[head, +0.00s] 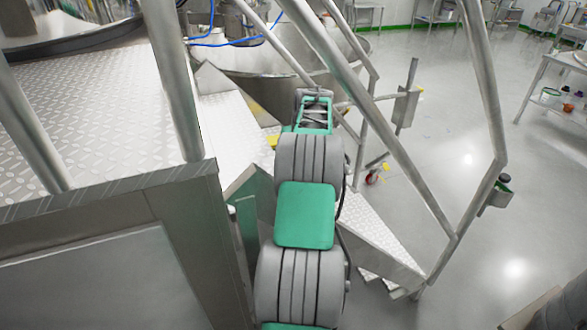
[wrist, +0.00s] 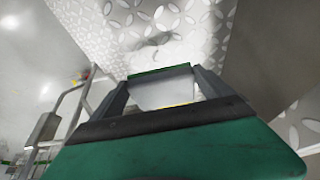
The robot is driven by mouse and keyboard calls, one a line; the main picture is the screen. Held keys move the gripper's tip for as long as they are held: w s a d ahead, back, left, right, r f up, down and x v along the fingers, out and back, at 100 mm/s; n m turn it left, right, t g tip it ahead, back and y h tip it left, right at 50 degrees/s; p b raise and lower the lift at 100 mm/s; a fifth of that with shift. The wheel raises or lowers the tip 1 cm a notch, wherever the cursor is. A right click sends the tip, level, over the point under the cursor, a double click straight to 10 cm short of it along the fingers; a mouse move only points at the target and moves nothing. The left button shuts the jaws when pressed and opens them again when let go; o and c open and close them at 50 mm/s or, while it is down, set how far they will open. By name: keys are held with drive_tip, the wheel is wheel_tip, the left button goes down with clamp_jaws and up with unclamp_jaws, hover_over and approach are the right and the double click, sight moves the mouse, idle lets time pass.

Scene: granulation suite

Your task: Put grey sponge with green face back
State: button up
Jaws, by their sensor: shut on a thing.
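The grey sponge with its green face (wrist: 160,71) shows in the wrist view as a narrow block with a dark green strip along its far edge. It spans the gap between the two dark fingers of my gripper (wrist: 162,79), which is shut on it. Tread plate lies beyond the sponge; I cannot tell how far away. In the head view my arm reaches forward over the steps, and its far end hides the fingertips and the sponge.
Patterned metal platform (head: 110,95) lies at left, with railings (head: 480,80) at right. A large steel vessel (head: 290,62) stands ahead. A small yellow thing (head: 272,140) is beside my arm. Open floor (head: 450,120) and a bench (head: 548,72) lie to the right.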

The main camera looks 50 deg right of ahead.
wheel_tip(320, 180, down, 7)
drive_tip(key=shift+r, duration=0.2)
drive_tip(key=o, duration=1.1)
drive_tip(key=shift+c, duration=0.2)
drive_tip(key=shift+r, duration=0.1)
drive_tip(key=shift+r, duration=0.25)
drive_tip(key=v, duration=1.1)
drive_tip(key=shift+r, duration=0.3)
drive_tip(key=shift+s, duration=0.15)
